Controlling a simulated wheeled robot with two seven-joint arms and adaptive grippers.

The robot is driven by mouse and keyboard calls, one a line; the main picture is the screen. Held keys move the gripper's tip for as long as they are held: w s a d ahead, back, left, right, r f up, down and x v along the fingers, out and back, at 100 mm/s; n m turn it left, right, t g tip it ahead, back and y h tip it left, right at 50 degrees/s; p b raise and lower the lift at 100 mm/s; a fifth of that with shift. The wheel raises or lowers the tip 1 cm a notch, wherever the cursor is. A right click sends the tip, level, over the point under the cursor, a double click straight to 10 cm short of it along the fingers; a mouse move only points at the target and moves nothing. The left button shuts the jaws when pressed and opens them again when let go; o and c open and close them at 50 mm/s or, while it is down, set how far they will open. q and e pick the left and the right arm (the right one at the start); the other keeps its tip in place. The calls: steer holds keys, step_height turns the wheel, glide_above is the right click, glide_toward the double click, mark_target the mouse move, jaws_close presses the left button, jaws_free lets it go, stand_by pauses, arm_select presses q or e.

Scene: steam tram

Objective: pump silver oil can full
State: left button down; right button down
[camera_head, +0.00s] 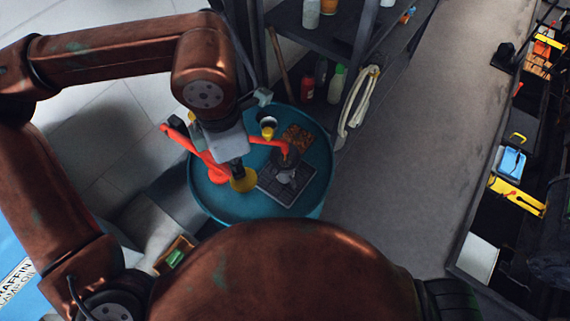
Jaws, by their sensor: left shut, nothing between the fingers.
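A teal drum (208,200) with a round top stands in the middle of the view. A red hand pump (218,172) rises from it, with its lever reaching up to the left and its spout reaching to the right. The silver oil can (286,177) appears small and grey, on a dark grid tray (268,190) near the spout's end. Whether the spout lines up with the can's opening is unclear. My left gripper (238,172) is shut and empty, pointing down in front of the pump and hiding part of its body. My right gripper is not in view.
A yellow round piece (243,184) shows below my gripper. A yellow-and-dark cup (268,128) and a brown item (298,137) lie at the drum's back. A dark shelf (335,45) with bottles stands behind. A tool bench (480,225) is at right, with clear floor between.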

arm_select(q)
steer(key=shift+f+b, duration=4.05)
steer(key=shift+f, duration=1.15)
steer(key=shift+r+p, duration=5.05)
steer(key=shift+r, duration=3)
steer(key=shift+f, duration=0.1)
steer(key=shift+f+b, duration=4.15)
steer(key=shift+f, duration=1.15)
steer(key=shift+r+p, duration=3.55)
steer(key=shift+r, duration=1.85)
